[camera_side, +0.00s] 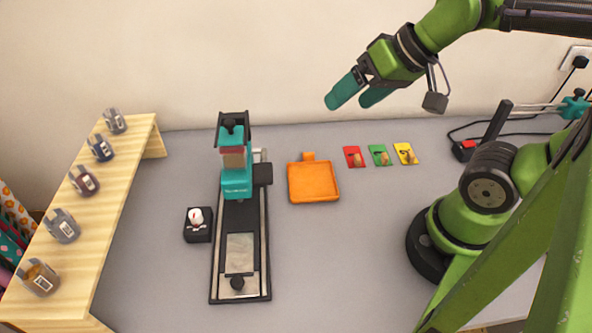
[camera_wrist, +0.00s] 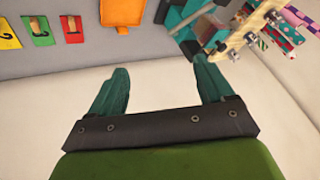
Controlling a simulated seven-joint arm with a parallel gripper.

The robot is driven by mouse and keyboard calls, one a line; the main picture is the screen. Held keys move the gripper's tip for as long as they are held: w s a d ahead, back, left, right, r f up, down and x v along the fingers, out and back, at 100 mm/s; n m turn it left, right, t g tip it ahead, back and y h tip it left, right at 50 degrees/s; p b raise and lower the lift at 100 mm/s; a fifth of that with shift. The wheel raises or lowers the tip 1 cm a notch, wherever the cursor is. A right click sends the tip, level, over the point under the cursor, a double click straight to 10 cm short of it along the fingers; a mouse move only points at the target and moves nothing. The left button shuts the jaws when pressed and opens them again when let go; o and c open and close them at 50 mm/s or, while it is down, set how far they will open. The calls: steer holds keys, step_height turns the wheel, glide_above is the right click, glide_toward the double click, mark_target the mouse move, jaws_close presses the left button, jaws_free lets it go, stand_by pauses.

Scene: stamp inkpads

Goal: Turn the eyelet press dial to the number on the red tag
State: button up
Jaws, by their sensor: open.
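The teal and black eyelet press (camera_side: 237,180) stands left of the table's middle on a long black base. A small black box with a white dial (camera_side: 197,216) sits just left of that base; the dial has a small red mark, and its numbers are too small to read. The red tag (camera_side: 354,157) lies toward the back, leftmost of a row of tags; it also shows in the wrist view (camera_wrist: 71,29), its number not legible. My gripper (camera_side: 352,97) is open and empty, high above the tags and away from the dial. Its teal fingers (camera_wrist: 160,67) stand apart in the wrist view.
An orange tray (camera_side: 313,182) lies between press and tags. A green tag (camera_side: 379,155) and a yellow tag (camera_side: 405,153) lie right of the red one. A wooden shelf (camera_side: 120,190) with several jars stands at left. Grey table in front of the tray is clear.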

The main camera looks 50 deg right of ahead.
steer(key=w+a+r+n, duration=0.1)
steer(key=w, duration=0.1)
steer(key=w+a+r+n+g, duration=0.1)
steer(key=n, duration=0.1)
steer(key=w+a+n+g, duration=0.1)
steer(key=w+a, duration=0.1)
steer(key=shift+w+a+r+n, duration=0.1)
steer(key=shift+w+r+n, duration=0.2)
steer(key=shift+w+r, duration=0.1)
steer(key=c, duration=0.4)
steer(key=n+g+h, duration=0.2)
steer(key=n+g, duration=0.4)
steer(key=n, duration=0.6)
glide_above(194, 213)
step_height(194, 213, down, 8)
steer(key=shift+c, duration=0.2)
steer(key=shift+t, duration=0.3)
step_height(194, 213, down, 16)
steer(key=shift+r, duration=0.1)
jaws_close()
